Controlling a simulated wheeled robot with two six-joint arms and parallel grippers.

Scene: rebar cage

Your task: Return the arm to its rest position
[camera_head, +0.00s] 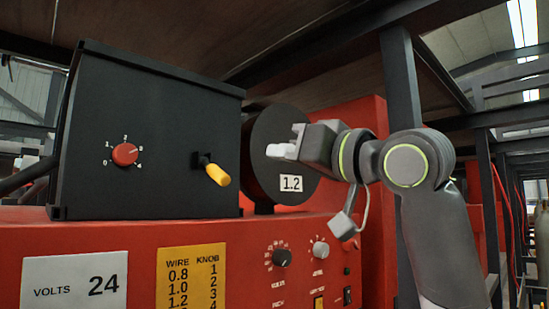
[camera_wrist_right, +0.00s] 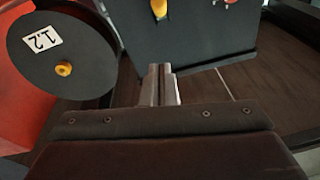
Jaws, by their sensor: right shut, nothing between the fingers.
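My right gripper (camera_head: 284,150) is in front of the black spool disc labelled 1.2 (camera_head: 291,183), its fingers pointing left toward the black box (camera_head: 150,130). The fingers are shut and empty; they also show in the right wrist view (camera_wrist_right: 159,72). They look apart from the box and its yellow-handled lever (camera_head: 216,174), though depth is hard to judge. My right arm (camera_head: 435,215) rises from the lower right and hides part of the red machine. My left arm is not in view.
The red machine (camera_head: 140,228) carries a red knob (camera_head: 124,154) on the box, a "VOLTS 24" plate (camera_head: 40,283) and a yellow wire-knob chart (camera_head: 192,280). Smaller knobs (camera_head: 282,257) sit on the lower panel. A dark post (camera_head: 400,80) stands behind my arm, under a brown overhead panel.

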